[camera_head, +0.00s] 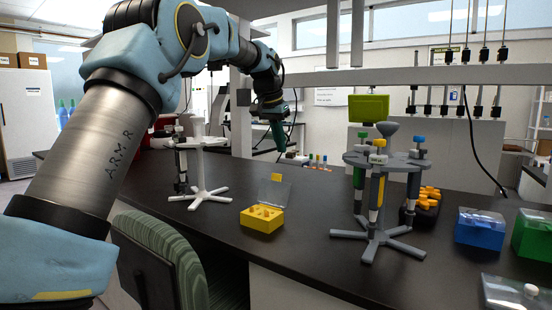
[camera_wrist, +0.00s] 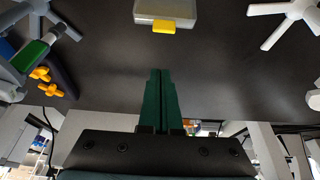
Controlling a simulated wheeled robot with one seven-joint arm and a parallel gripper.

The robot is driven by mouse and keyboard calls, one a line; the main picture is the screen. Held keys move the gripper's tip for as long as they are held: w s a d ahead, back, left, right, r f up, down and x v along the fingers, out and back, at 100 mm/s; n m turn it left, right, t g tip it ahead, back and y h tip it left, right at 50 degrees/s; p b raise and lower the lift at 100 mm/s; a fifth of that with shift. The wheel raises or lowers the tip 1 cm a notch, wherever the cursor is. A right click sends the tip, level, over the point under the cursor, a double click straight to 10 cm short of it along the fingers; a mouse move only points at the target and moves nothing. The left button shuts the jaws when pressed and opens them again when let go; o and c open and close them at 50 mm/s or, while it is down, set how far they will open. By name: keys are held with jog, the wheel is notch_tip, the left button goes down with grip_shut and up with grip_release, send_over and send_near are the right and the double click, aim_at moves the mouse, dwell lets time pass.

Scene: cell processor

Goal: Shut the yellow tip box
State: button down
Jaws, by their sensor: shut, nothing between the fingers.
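The yellow tip box (camera_head: 262,217) sits on the dark bench in the head view, between two pipette stands. Its clear lid (camera_head: 274,193) is raised at the back, with a yellow tab at its top edge. Yellow-orange tips show inside the box. In the wrist view the clear lid (camera_wrist: 165,10) and its yellow tab (camera_wrist: 163,27) show at the top edge; the rest of the box is out of frame. My gripper (camera_head: 280,147) is above the bench, behind and above the box, apart from it. Its green fingers (camera_wrist: 160,75) are together and empty.
A white pipette stand (camera_head: 200,192) is left of the box. A grey pipette stand (camera_head: 379,240) is to its right. Blue (camera_head: 480,228) and green (camera_head: 533,234) boxes stand farther right. A chair (camera_head: 165,250) is in front of the bench. A shelf (camera_head: 400,77) hangs above.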

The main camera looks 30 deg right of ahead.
aim_at(275, 190)
notch_tip(275, 190, down, 7)
jog(key=p, duration=0.1)
jog(key=shift+s+a+f+p, duration=0.2)
jog(key=shift+a+p, duration=0.1)
jog(key=shift+p, duration=0.1)
jog(key=shift+b, duration=0.3)
